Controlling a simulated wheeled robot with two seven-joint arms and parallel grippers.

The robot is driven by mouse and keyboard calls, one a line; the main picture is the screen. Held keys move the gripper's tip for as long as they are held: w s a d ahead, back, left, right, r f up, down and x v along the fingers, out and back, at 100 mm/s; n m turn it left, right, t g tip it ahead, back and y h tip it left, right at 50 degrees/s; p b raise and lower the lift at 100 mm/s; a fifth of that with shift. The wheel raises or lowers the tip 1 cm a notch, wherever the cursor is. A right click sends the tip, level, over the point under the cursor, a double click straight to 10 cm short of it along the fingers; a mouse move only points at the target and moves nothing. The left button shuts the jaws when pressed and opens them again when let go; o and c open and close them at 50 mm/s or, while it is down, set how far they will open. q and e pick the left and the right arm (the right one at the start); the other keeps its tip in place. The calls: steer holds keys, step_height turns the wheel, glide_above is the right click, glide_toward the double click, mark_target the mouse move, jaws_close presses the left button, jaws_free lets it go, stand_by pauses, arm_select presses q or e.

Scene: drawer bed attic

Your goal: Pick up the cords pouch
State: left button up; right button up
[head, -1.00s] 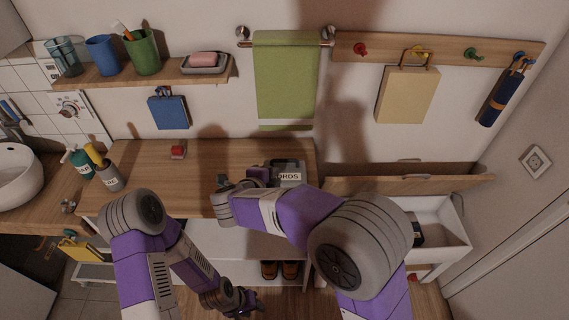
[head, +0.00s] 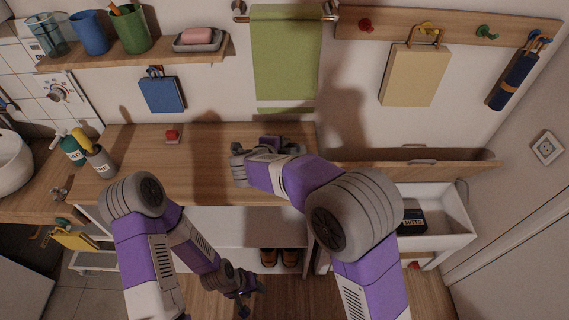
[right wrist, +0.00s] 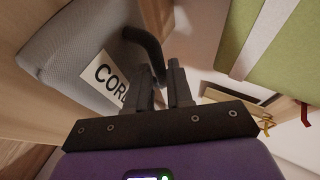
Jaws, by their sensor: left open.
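The cords pouch (right wrist: 72,45) is grey with a white label reading "COR…" and a dark loop handle (right wrist: 142,45). It fills the upper left of the right wrist view. My right gripper (right wrist: 168,70) has its two dark fingers at the end of this handle. I cannot tell whether they grip it. In the head view my right gripper (head: 272,142) is over the back right of the wooden top, and my arm hides most or all of the pouch. My left gripper (head: 246,291) is open and empty, low in front of the unit.
The wooden top (head: 205,165) is mostly clear, with a small red item (head: 172,136) at the back. Bottles (head: 88,155) stand at its left. A green towel (head: 285,60) hangs behind. An open drawer (head: 445,215) with a dark box is at right.

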steer(key=shift+c, duration=0.5)
jaws_close()
steer(key=shift+r, duration=0.1)
